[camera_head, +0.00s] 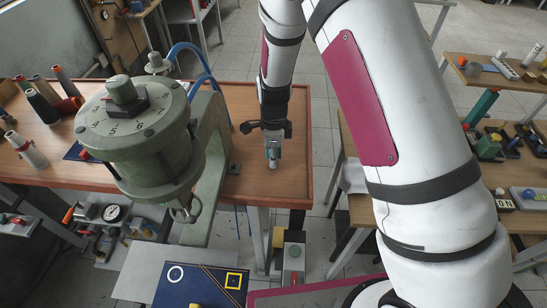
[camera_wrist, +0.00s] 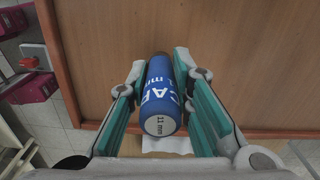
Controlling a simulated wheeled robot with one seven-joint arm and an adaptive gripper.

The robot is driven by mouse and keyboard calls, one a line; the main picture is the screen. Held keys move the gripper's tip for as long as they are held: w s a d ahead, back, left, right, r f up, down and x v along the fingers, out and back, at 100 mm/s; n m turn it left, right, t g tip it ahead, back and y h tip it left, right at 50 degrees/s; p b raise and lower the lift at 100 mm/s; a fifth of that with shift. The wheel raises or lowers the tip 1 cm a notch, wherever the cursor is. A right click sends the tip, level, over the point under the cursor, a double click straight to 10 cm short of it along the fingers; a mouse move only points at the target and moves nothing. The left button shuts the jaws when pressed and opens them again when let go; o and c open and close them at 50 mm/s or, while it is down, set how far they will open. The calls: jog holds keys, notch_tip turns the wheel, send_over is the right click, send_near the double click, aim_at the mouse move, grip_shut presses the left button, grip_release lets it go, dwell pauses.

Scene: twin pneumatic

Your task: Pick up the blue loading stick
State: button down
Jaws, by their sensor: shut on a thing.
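The blue loading stick (camera_wrist: 160,92) is a blue cylinder with white lettering and a pale end face marked "11 mm". In the wrist view it lies between the two teal-padded fingers of my gripper (camera_wrist: 161,68), which is shut on it. In the head view my gripper (camera_head: 273,150) points down above the right part of the wooden table (camera_head: 300,185). A small pale and bluish piece shows at its tips there. I cannot tell whether the stick touches the table.
A green-grey press (camera_head: 150,135) with a round dial stands left of my gripper. Several cones and tubes (camera_head: 42,106) stand at the table's far left. A second bench (camera_head: 370,190) with parts is at the right. The tabletop around my gripper is clear.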

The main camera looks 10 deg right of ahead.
jog(key=shift+w+r, duration=0.1)
jog(key=shift+r, duration=0.3)
notch_tip(320, 180, up, 2)
jog(key=shift+r+b, duration=0.1)
jog(key=shift+b, duration=0.25)
jog(key=s+a+r, duration=0.1)
jog(key=s+a, duration=0.2)
jog(key=s, duration=1.3)
jog(key=shift+r+p, duration=0.15)
jog(key=shift+p, duration=0.15)
